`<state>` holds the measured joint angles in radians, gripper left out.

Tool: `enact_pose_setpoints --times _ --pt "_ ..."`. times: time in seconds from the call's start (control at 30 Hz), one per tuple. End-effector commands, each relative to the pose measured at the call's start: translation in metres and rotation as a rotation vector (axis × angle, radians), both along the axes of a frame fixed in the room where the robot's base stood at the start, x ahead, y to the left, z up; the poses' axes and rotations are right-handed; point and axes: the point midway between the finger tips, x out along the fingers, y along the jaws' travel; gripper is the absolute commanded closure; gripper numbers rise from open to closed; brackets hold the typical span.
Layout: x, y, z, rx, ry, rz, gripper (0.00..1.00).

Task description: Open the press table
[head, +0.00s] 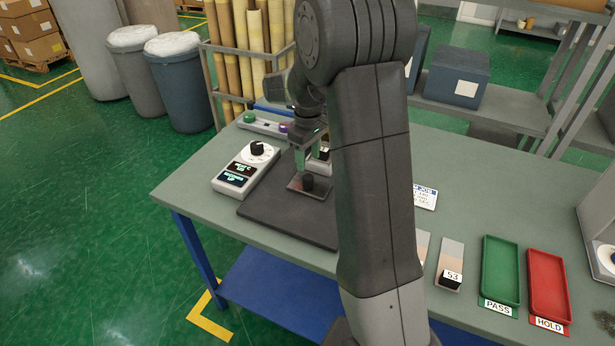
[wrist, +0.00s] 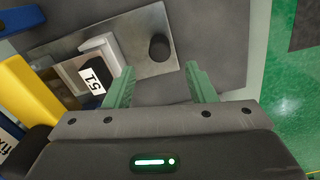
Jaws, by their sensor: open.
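The press table shows as a grey metal plate (head: 297,186) with a short black knob (head: 308,183), on a dark base mat (head: 290,217). In the wrist view the plate (wrist: 178,67) and the round black knob (wrist: 159,46) lie just beyond my fingertips. My gripper (head: 311,165) is open above the plate, its green fingers apart on either side of the knob's line in the wrist view (wrist: 160,74). Nothing is between the fingers. A dark block labelled 51 (wrist: 95,82) sits on the plate beside a pale bracket (wrist: 100,46). My arm hides part of the press.
A white control box (head: 246,169) with a dial and two displays stands left of the mat. A sample labelled 53 (head: 451,268), a green PASS tray (head: 501,270) and a red HOLD tray (head: 548,286) lie right of my arm. A yellow part (wrist: 35,85) borders the plate.

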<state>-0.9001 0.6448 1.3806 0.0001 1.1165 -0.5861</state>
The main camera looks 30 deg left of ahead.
Motion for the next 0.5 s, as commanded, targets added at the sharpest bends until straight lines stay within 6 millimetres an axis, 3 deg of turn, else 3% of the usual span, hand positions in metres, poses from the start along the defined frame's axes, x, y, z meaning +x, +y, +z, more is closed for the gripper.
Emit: enact_pose_setpoints --times 0.23,0.5 --pt "0.000 -0.001 -0.052 -0.005 0.003 -0.001 0.50" --pt "0.000 0.000 -0.083 -0.001 0.000 -0.001 0.50"
